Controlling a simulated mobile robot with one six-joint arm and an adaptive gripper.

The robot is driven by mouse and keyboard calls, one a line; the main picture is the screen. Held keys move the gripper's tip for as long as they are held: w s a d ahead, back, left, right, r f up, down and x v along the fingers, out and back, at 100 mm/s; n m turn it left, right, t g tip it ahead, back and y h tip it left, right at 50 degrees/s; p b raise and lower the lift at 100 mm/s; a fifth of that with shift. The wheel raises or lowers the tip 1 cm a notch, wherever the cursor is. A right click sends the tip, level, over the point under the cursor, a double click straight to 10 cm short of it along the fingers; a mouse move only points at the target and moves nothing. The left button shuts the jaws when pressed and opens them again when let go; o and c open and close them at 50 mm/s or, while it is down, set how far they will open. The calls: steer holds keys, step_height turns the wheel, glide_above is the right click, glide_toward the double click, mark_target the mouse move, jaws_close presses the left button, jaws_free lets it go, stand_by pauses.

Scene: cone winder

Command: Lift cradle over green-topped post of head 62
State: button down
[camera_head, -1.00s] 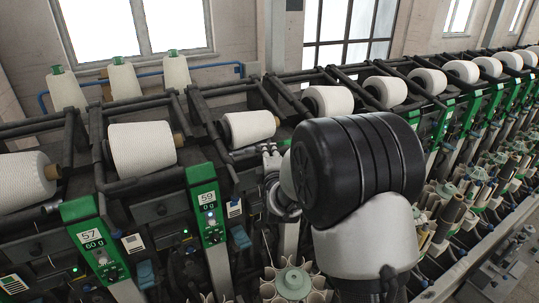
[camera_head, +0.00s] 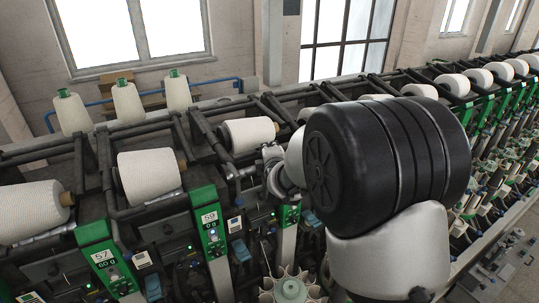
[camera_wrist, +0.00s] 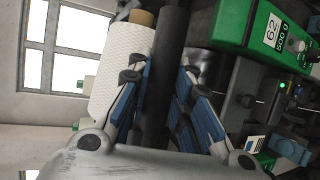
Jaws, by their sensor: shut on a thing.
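In the wrist view my gripper (camera_wrist: 158,78) has its two blue-and-grey fingers on either side of a dark round bar, the cradle (camera_wrist: 166,105), and is shut on it. A white yarn cone (camera_wrist: 110,78) with a brown tube end lies just left of the bar. The green-topped post (camera_wrist: 262,25), marked 62 and 500 g, stands to the right of the bar, apart from the fingers. In the head view my gripper (camera_head: 271,155) shows only in part beside the machine; my arm hides much of the area behind it.
Neighbouring heads 57 (camera_head: 104,259) and 59 (camera_head: 211,222) have green posts and dark cradle frames close together. A white cone (camera_head: 150,176) lies in a cradle at the left. Three spare cones, including one (camera_head: 127,103), stand behind the machine. A tube magazine (camera_head: 290,287) sits in front.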

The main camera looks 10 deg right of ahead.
steer(key=shift+r, duration=0.6)
steer(key=shift+f, duration=0.25)
steer(key=c, duration=1.4)
jaws_free()
steer(key=shift+c, duration=0.2)
steer(key=shift+s, duration=0.15)
steer(key=v, duration=1.2)
steer(key=shift+d, duration=0.1)
